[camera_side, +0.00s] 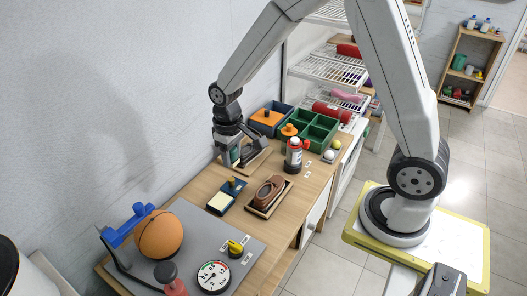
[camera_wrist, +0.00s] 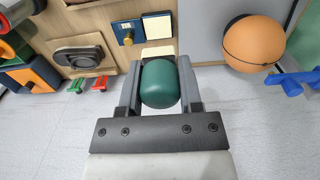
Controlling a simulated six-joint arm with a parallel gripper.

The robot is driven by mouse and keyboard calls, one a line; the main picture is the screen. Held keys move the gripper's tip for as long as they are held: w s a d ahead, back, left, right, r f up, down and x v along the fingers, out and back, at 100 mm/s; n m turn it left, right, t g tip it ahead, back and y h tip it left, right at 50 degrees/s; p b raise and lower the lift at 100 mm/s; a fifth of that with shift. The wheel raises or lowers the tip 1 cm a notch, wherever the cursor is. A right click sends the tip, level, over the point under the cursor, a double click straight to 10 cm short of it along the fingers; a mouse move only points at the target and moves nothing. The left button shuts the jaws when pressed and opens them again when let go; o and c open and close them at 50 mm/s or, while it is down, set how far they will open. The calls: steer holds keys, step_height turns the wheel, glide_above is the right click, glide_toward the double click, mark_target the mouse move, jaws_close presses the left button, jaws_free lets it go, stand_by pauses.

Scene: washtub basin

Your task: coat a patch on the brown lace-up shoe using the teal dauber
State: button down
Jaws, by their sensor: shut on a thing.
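The brown shoe (camera_side: 270,191) lies in a shallow wooden tray (camera_side: 288,186) near the front edge of the table in the side view. My gripper (camera_side: 235,160) is at the back by the wall, shut on the teal dauber (camera_wrist: 160,84). In the wrist view the dauber's rounded teal body fills the space between my two fingers (camera_wrist: 159,92). In the side view the dauber (camera_side: 235,155) is partly hidden by the fingers. My gripper is behind the shoe and apart from it. I cannot make out a coated patch on the shoe.
A dark blue box with a cream pad (camera_side: 219,201) sits left of the shoe. An orange ball (camera_side: 158,234) and round gauge (camera_side: 213,277) occupy the grey mat (camera_side: 190,215).

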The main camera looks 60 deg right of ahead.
steer(key=s+d+f, duration=0.2)
steer(key=d+f, duration=0.3)
steer(key=d, duration=0.3)
steer(key=s+d+f, duration=0.3)
steer(key=d+f, duration=0.3)
steer(key=d, duration=0.3)
steer(key=shift+s+d+f, duration=0.2)
steer(key=shift+s+f, duration=0.05)
steer(key=shift+s, duration=0.1)
steer(key=shift+f, duration=0.1)
